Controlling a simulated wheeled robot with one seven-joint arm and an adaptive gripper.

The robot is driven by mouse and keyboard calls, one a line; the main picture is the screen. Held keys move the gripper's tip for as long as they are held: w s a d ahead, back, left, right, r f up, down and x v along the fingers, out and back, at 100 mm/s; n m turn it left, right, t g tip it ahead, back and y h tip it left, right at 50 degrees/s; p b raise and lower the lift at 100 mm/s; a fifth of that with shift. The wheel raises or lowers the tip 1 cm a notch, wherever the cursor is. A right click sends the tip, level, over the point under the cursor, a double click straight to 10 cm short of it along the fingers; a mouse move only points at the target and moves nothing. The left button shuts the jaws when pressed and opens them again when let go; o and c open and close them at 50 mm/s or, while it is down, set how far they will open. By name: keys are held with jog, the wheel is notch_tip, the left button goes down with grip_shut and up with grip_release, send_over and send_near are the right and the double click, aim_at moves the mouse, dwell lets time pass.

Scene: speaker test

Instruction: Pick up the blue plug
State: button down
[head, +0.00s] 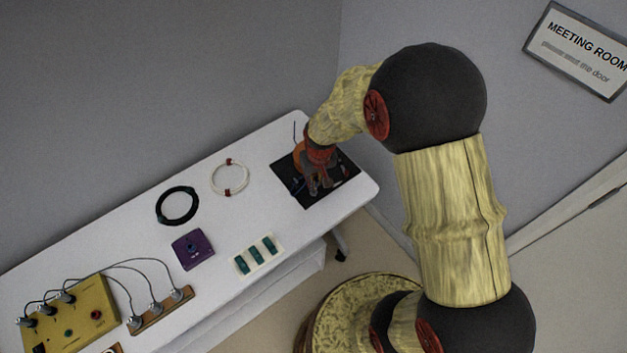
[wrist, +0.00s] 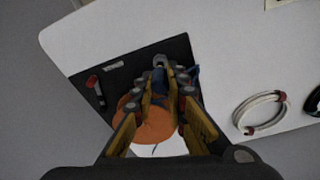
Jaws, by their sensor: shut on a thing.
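My gripper (head: 317,188) is low over the black mat (head: 345,163) at the table's right end. In the wrist view, my gripper (wrist: 162,80) is shut on the blue plug (wrist: 159,82), whose dark blue body shows between the fingers. The fingers hide much of it, and I cannot tell whether it touches the mat. Another small blue piece (wrist: 195,73) shows just right of the fingertips; I cannot tell whether it belongs to the plug.
A red piece (wrist: 95,86) lies on the mat, left of my fingers. A round orange thing (wrist: 150,128) is partly hidden behind them. White (head: 229,177) and black (head: 177,206) cable coils, a purple box (head: 193,249) and a yellow box (head: 80,318) with cables stand further left.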

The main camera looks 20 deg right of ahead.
jog(key=s+r+p, duration=0.3)
jog(key=s+r, duration=0.5)
jog(key=s, duration=0.4)
jog(key=shift+s+d+r, duration=0.2)
jog(key=shift+s+d, duration=0.1)
jog(key=shift+s, duration=0.05)
notch_tip(320, 180, up, 11)
jog(key=p, duration=0.9)
jog(key=shift+a, duration=0.15)
